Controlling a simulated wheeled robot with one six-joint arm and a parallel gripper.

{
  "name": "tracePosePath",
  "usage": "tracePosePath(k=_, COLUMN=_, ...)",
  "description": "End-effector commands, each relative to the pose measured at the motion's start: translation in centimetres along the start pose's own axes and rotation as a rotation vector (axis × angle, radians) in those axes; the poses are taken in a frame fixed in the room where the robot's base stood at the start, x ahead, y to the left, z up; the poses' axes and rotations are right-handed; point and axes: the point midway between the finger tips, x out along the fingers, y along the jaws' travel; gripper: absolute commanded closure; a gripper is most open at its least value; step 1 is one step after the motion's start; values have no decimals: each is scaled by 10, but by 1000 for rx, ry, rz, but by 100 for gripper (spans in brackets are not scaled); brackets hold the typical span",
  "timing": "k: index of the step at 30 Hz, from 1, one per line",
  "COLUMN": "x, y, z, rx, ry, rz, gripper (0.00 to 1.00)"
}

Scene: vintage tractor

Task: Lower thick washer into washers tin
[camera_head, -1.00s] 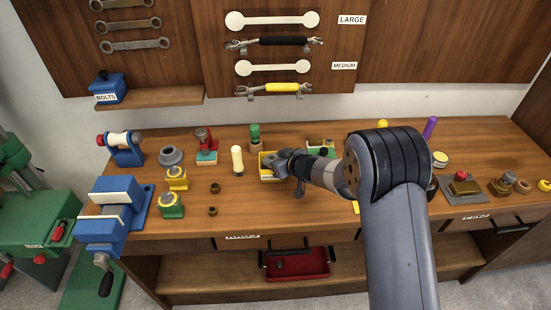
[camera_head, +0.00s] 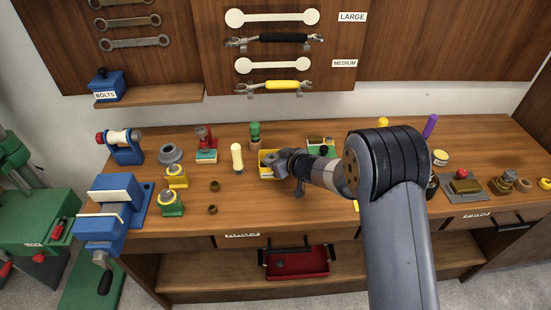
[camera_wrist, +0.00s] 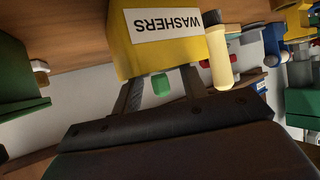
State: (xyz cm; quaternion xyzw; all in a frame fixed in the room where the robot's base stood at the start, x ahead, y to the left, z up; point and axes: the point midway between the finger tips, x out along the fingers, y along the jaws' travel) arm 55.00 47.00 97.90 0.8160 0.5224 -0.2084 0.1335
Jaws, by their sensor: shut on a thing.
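The yellow washers tin (camera_head: 266,176) stands on the workbench, partly covered by my gripper (camera_head: 278,164). In the wrist view the tin (camera_wrist: 122,42) appears upside down, with its white WASHERS label facing the camera. My gripper's two fingers (camera_wrist: 160,84) reach up to the tin, and their tips are hidden behind its wall. My gripper is shut on the thick washer, at or inside the tin's opening. The washer itself is hidden in both views, so I cannot tell whether it touches the tin's floor.
A cream cylinder (camera_head: 237,160) stands just left of the tin, and a green-topped object (camera_head: 254,133) behind it. A green tin (camera_head: 320,142) is to the right. A blue vise (camera_head: 112,205) is farther left.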

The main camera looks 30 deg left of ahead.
Motion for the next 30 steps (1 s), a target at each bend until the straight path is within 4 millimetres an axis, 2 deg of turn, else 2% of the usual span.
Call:
tracePosePath(k=11, x=1, y=0, z=2, rx=0, ry=1, rz=0, gripper=86)
tracePosePath(k=12, x=1, y=0, z=2, rx=0, ry=1, rz=0, gripper=56)
tracePosePath(k=20, x=1, y=0, z=2, rx=0, ry=0, rz=1, gripper=35)
tracePosePath(k=26, x=-5, y=1, z=3, rx=2, ry=-2, rz=2, gripper=34)
tracePosePath(k=30, x=-22, y=1, z=3, rx=2, ry=0, rz=2, gripper=34)
